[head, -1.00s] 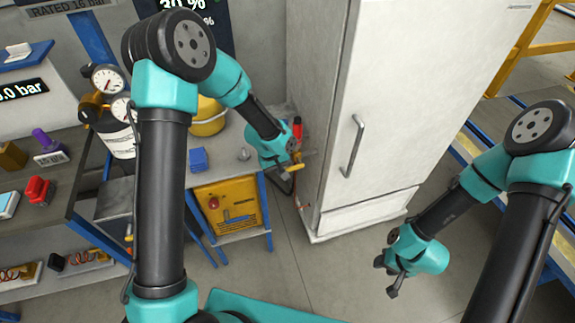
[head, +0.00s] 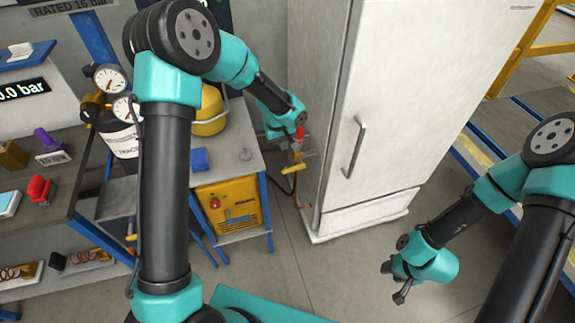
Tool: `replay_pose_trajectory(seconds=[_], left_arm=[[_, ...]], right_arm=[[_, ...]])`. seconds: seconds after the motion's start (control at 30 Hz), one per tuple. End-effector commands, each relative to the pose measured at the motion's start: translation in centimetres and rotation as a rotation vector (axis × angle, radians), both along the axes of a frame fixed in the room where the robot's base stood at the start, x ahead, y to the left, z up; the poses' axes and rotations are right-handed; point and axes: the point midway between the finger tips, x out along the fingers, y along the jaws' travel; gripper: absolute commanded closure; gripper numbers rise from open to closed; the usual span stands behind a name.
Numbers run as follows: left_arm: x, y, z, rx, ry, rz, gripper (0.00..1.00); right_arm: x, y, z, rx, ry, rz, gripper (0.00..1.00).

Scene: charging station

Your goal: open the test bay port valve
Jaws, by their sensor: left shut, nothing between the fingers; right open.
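A small valve with a yellow handle (head: 293,168) and a brass-coloured body sits low beside the white cabinet, at the right end of the small bench. Its handle lies nearly level in the picture. A red part (head: 300,132) stands just above it. My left gripper (head: 286,141) is shut and empty, just above and left of the yellow handle; it appears apart from the handle, though the arm partly hides the gap. My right gripper (head: 392,283) is open and empty over the floor, right of the cabinet's foot.
The white cabinet (head: 420,90) with a bar handle (head: 354,146) stands close to the valve. A dark hose (head: 290,186) hangs below it. The floor (head: 340,270) in front is clear.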

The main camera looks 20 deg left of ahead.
Motion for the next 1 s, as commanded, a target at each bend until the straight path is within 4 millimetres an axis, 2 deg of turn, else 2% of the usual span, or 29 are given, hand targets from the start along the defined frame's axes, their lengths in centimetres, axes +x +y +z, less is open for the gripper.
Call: replay_pose_trajectory(seconds=[0.6,0.8,1.0], left_arm=[[0.6,-1.1,-10.1,-0.001,0.003,-0.001,1.00],[0.8,-1.2,-11.8,-0.001,0.001,0.001,1.00],[0.9,-1.3,-12.0,0.000,0.000,0.000,1.00]], right_arm=[[0.0,0.0,0.0,0.000,0.000,0.000,0.57],[0.0,0.0,0.0,0.000,0.000,0.000,0.57],[0.0,0.0,0.0,0.000,0.000,0.000,0.57]])
